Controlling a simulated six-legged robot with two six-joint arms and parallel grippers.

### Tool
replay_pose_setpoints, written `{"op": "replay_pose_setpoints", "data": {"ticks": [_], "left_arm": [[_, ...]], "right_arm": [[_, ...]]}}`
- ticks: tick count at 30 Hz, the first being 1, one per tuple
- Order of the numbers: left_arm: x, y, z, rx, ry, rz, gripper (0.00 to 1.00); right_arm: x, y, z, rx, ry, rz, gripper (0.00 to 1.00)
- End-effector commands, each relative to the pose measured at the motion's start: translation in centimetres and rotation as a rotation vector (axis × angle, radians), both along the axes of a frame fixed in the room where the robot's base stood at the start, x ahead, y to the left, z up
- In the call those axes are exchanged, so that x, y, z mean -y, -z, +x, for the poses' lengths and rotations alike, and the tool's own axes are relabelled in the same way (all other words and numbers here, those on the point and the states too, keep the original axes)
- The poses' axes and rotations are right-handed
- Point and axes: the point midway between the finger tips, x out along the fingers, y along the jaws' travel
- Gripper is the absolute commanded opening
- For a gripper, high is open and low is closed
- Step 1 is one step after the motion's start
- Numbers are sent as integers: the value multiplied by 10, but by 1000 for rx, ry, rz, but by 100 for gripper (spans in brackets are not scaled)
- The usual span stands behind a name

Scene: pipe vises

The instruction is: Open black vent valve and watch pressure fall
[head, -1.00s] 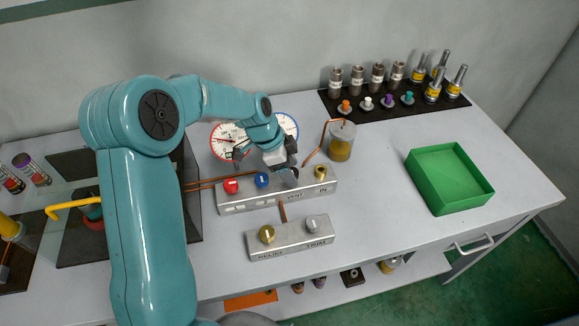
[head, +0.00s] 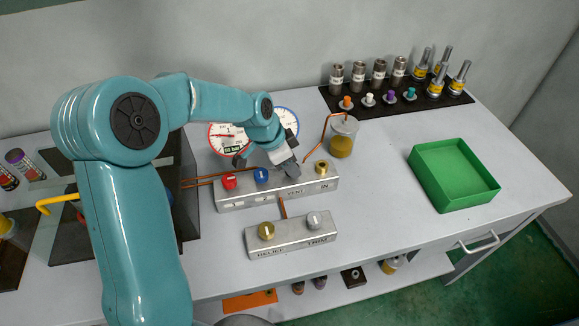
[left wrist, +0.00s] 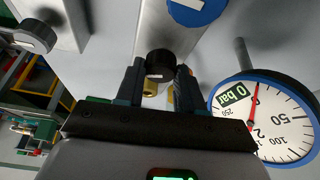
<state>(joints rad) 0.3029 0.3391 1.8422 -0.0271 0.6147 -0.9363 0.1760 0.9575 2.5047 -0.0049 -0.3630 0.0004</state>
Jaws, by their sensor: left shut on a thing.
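The black vent valve (left wrist: 160,62) is a round knob with a pale mark on the silver manifold block (head: 230,201), above the VENT label. My left gripper (left wrist: 157,82) has its two fingers on either side of the knob and is shut on it. In the head view my left gripper (head: 291,170) hides the knob. The blue-rimmed gauge (left wrist: 278,122) reads 0 bar on its green display. The red-rimmed gauge (head: 226,136) stands behind the block, and its small display seems to read 60 bar. My right gripper is not in view.
A red knob (head: 229,182), a blue knob (head: 261,175) and a brass fitting (head: 321,167) share the block. A smaller block (head: 292,238) carries a gold and a silver knob. A green tray (head: 455,174) stands right; the table between is clear.

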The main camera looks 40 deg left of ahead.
Motion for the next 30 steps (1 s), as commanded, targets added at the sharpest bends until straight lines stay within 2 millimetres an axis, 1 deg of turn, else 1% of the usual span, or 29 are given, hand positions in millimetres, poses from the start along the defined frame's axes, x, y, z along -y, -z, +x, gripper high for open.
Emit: {"op": "replay_pose_setpoints", "data": {"ticks": [1,11,24,30], "left_arm": [[2,5,-1,-3,-38,0,7],[4,6,-2,-1,-349,1,7],[7,8,-1,-1,-758,1,7],[7,7,-1,-3,-916,1,7]], "right_arm": [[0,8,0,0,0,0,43],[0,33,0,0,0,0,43],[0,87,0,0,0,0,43],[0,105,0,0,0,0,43]]}}
